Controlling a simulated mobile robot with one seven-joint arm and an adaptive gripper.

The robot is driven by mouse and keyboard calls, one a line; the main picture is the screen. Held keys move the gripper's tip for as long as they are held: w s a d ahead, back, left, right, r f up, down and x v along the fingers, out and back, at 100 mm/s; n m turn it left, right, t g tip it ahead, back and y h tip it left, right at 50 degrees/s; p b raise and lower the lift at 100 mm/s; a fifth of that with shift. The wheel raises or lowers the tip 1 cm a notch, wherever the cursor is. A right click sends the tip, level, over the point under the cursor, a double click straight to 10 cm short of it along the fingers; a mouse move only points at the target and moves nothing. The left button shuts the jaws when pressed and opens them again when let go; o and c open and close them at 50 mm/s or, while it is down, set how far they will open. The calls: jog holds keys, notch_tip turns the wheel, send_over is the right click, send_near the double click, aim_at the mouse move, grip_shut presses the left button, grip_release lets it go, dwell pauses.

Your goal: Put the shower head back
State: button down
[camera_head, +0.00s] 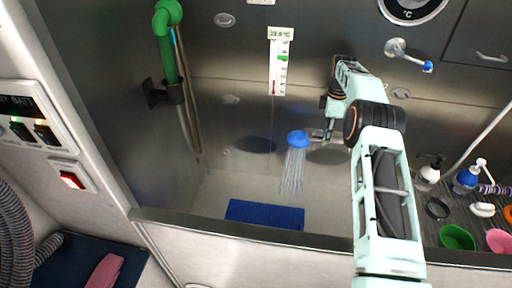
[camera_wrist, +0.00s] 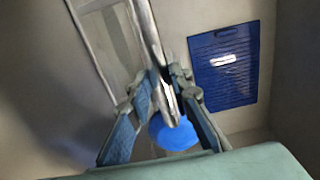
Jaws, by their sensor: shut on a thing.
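The shower head (camera_head: 298,139) has a blue face and a metallic handle, and water sprays down from it. My gripper (camera_head: 326,133) is shut on its handle and holds it in the air above the tub. In the wrist view the metallic handle runs between the fingers of my gripper (camera_wrist: 166,92), with the blue head (camera_wrist: 174,134) just below them, partly hidden. A wall fitting (camera_head: 396,48) with a blue-tipped lever sits at the upper right, apart from the shower head. I cannot tell which fitting is the shower head's holder.
A blue mat (camera_head: 265,214) lies on the tub floor. A green pipe (camera_head: 167,50) with a dark bracket (camera_head: 164,93) is on the left wall. A thermometer (camera_head: 279,65) hangs behind. Bottles (camera_head: 428,174) and bowls (camera_head: 457,238) crowd the right shelf. The tub's middle is open.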

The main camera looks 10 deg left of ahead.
jog(key=shift+f, duration=0.4)
dwell(0.3)
jog(key=c, duration=1.7)
grip_release()
notch_tip(320, 180, up, 8)
jog(key=shift+f, duration=0.25)
jog(key=shift+d+r, duration=0.1)
